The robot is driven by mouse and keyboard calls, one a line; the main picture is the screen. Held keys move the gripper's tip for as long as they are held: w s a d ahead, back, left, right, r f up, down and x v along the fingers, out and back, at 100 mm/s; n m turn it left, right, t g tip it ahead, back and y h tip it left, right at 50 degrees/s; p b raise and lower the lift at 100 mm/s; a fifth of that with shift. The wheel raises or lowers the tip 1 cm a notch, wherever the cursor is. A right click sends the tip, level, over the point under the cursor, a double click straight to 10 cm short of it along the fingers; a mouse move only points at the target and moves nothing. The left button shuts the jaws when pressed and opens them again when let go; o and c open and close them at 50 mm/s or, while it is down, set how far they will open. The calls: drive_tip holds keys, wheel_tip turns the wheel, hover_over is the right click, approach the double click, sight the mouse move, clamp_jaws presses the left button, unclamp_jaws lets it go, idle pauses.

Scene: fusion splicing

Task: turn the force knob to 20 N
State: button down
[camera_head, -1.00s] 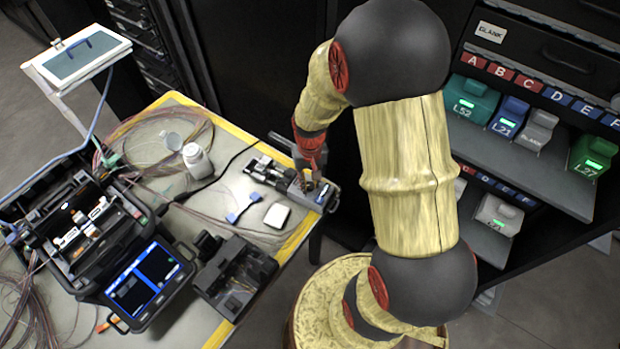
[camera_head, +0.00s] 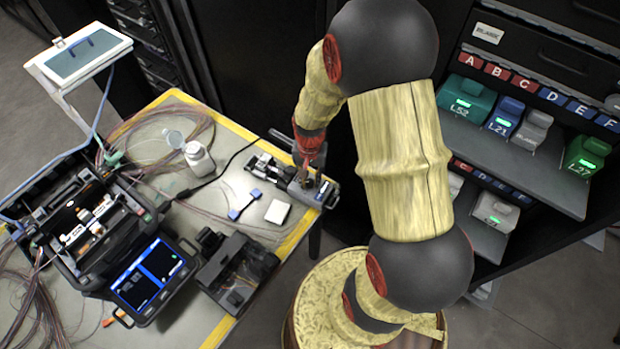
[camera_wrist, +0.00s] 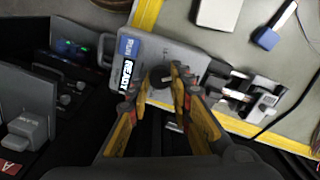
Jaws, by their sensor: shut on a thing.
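The grey device with a label reading READY (camera_wrist: 128,75) sits at the table's edge in the wrist view; it also shows at the table's right corner in the head view (camera_head: 322,196). The dark round force knob (camera_wrist: 158,76) is on its top face, between my fingers. My gripper (camera_wrist: 164,82), with yellow and dark fingers, is shut on the knob, one finger on each side. In the head view my gripper (camera_head: 308,178) comes down onto the device and hides the knob. No force scale or number on the knob is readable.
A white block (camera_head: 277,212) and a blue connector piece (camera_head: 244,204) lie left of the device. A black splicer with a screen (camera_head: 152,274) and a white bottle (camera_head: 198,158) stand farther left. A shelf of labelled modules (camera_head: 520,150) is at the right.

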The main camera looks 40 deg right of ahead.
sight(310, 182)
drive_tip(key=c, duration=1.6)
unclamp_jaws()
wheel_tip(310, 182, up, 12)
